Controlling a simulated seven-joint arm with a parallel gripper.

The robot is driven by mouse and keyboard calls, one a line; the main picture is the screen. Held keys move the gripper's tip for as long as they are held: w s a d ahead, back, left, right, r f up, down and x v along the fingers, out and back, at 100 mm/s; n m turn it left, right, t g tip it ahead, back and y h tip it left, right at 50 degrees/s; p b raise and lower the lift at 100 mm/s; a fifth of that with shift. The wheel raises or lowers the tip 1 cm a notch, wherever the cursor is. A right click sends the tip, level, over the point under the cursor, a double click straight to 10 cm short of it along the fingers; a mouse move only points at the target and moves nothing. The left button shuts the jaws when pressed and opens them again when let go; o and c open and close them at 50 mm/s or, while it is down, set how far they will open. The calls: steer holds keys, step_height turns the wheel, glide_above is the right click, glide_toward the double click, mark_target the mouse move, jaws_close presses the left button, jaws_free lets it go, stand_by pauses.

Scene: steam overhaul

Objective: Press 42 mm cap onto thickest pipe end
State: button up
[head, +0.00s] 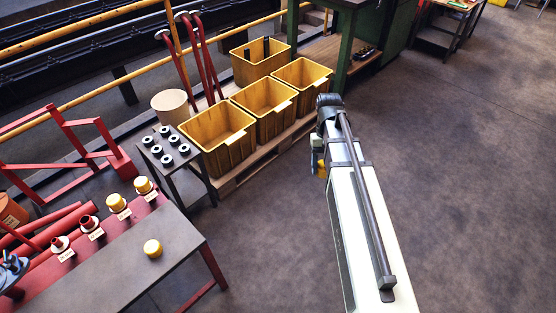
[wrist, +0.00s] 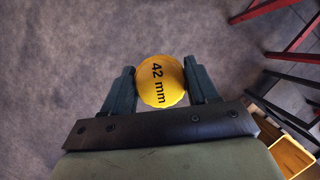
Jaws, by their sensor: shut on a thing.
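My gripper (wrist: 160,82) is shut on a round yellow cap (wrist: 161,70) marked "42 mm", one finger on each side, over bare floor. In the head view my gripper (head: 320,165) is right of the bins and away from the workbench, largely hidden by my arm. A row of pipe ends lines the bench's back edge at left. Two show bare red ends, a left one (head: 59,243) and one beside it (head: 87,221). Two more carry yellow tops (head: 116,202) (head: 143,185). White labels in front are too small to read. Another yellow cap (head: 152,247) lies on the workbench (head: 120,265).
Yellow bins (head: 228,150) stand on a pallet at centre. A small dark table (head: 183,172) with several grey rings stands between bins and workbench. Red frames and a yellow rail are at left. The floor (head: 470,170) at right is clear.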

mark_target(84, 221)
steer(key=s+a+f+n+h, duration=0.1)
steer(key=s+a+n, duration=0.3)
steer(key=a, duration=2)
steer(key=s+a+f+n+t+h, duration=0.15)
steer(key=s+a, duration=0.45)
steer(key=a, duration=1.8)
steer(key=s+a+f+n+h, duration=0.1)
steer(key=s+a+n, duration=0.3)
steer(key=a, duration=2)
steer(key=w+a+m, duration=0.1)
steer(key=a, duration=0.2)
steer(key=w+a+m+g+y, duration=0.1)
steer(key=a+m, duration=0.1)
steer(key=a, duration=0.1)
steer(key=a+m, duration=0.1)
steer(key=a, duration=0.3)
steer(key=shift+w+f+m+y, duration=0.25)
steer(key=shift+w+f+y, duration=0.1)
steer(key=shift+w, duration=0.05)
steer(key=shift+a+m+g, duration=0.25)
steer(key=shift+a+m, duration=0.1)
steer(key=shift+m, duration=0.35)
steer(key=m+y, duration=0.1)
steer(key=m, duration=0.2)
steer(key=shift+s+a+f+m+y, duration=0.1)
steer(key=shift+a+m+y, duration=0.2)
steer(key=shift+y, duration=0.1)
steer(key=shift+f, duration=0.1)
